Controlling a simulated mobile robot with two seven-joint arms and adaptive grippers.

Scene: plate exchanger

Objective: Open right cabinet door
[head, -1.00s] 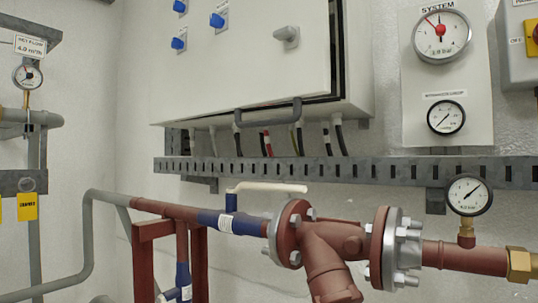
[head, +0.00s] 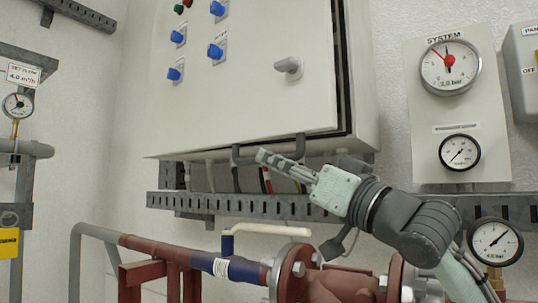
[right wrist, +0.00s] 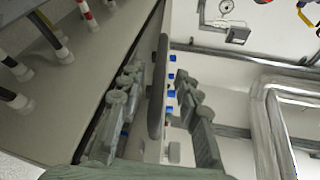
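The white cabinet door (head: 245,80) carries blue knobs and a grey latch (head: 289,67). A dark gap runs along its right edge, beside the cabinet body (head: 362,90). A dark bar handle (head: 238,154) is at the door's lower edge, partly hidden by my right gripper (head: 266,160). In the right wrist view the handle (right wrist: 158,85) passes between the two fingers of my right gripper (right wrist: 158,80). The fingers are apart, with visible room on both sides of the bar, so the gripper is open around it. My left gripper is not in view.
A slotted cable tray (head: 200,205) and hanging cables are just below the cabinet. Red-brown pipework (head: 345,282) with flanges and a pale valve lever (head: 272,228) lies under my right arm. A gauge panel (head: 420,110) stands to the right.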

